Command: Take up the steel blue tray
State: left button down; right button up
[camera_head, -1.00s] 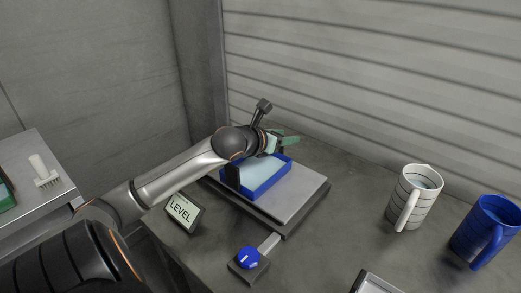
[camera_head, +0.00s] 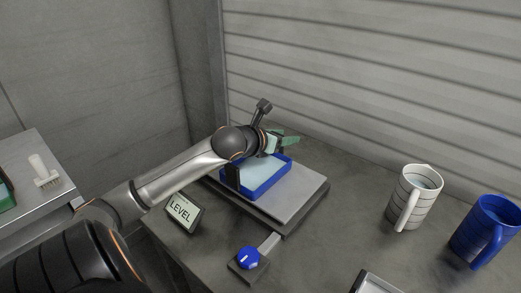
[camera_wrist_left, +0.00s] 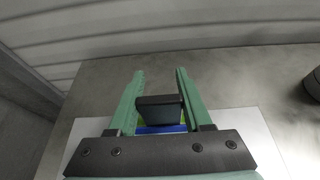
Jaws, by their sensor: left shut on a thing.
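The blue tray (camera_head: 270,184), with pale contents inside, rests on a flat steel plate (camera_head: 306,194) on the bench. A dark upright handle block (camera_head: 232,178) stands at its near left end. My left gripper (camera_head: 284,143) is at the tray's far end, its green fingers partly hidden by the wrist. In the left wrist view the two green fingers (camera_wrist_left: 160,76) stand on either side of another dark handle block (camera_wrist_left: 160,108), with a strip of blue tray (camera_wrist_left: 160,129) below it. The gripper is shut on this handle. My right gripper is not in view.
A white lined jug (camera_head: 416,194) and a blue jug (camera_head: 484,232) stand at right. A ribbed wall (camera_head: 380,75) rises behind. A side table (camera_head: 45,212) with a brush (camera_head: 43,170) is at left.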

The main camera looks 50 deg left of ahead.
pick_arm(q)
jog(key=shift+r, duration=0.15)
dwell(0.4)
notch_tip(320, 180, up, 7)
jog(key=p, duration=0.3)
dwell(0.7)
